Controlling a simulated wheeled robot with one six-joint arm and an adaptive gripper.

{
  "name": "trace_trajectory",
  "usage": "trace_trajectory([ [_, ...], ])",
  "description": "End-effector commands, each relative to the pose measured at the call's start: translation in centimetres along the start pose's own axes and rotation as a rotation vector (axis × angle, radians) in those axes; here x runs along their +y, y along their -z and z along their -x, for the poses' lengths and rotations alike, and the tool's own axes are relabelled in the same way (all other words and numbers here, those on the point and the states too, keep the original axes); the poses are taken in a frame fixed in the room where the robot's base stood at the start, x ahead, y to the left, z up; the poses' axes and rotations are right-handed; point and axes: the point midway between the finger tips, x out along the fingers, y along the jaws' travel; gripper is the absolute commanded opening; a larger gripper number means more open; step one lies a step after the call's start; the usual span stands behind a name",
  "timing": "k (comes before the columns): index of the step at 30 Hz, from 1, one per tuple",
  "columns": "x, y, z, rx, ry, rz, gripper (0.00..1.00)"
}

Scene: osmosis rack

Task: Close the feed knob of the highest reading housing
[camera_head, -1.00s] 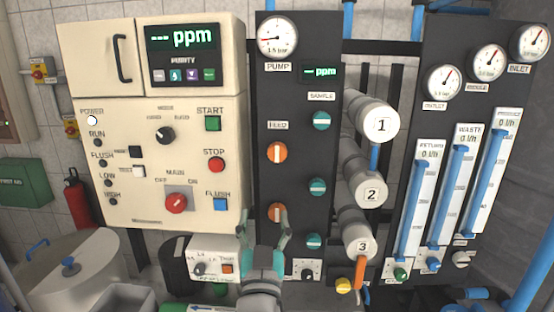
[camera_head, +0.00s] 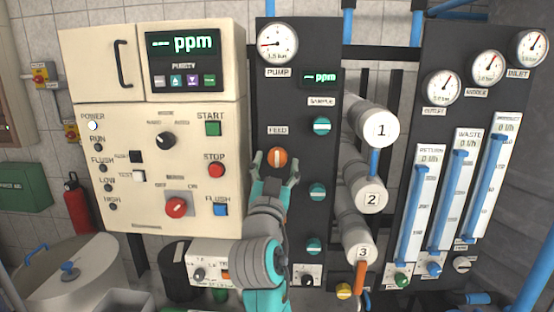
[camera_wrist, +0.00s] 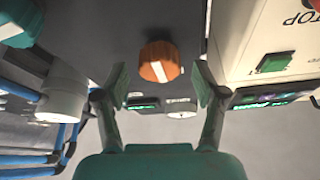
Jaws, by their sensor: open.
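An orange feed knob (camera_head: 277,159) with a white bar, which looks upright, sits on the dark panel below the FEED label. My gripper (camera_head: 275,174) is open and empty at this knob, its fingertips just below and to either side of it. In the wrist view the orange knob (camera_wrist: 159,62) shows between my spread fingers (camera_wrist: 158,85), apparently untouched. My arm hides the panel below. The housings are white-capped cylinders: housing 1 (camera_head: 381,129), housing 2 (camera_head: 371,199) and housing 3 (camera_head: 362,252). The panel's ppm display (camera_head: 319,77) shows dashes.
Teal sample knobs (camera_head: 321,126) line the panel's right side. The cream control cabinet (camera_head: 140,190) stands close on the left, with a red main switch (camera_head: 176,207) and blue flush button (camera_head: 220,209). An orange handle (camera_head: 360,276) hangs below housing 3.

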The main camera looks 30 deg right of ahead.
Motion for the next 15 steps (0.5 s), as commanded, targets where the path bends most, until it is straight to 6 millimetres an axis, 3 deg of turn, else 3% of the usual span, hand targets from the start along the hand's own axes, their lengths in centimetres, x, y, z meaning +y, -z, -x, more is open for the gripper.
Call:
trace_trajectory([
  [6, 0.0, 0.0, -1.8, 0.0, -0.001, 0.001, 0.7],
  [15, 0.0, 0.0, -2.0, 0.0, 0.001, 0.0, 0.7],
])
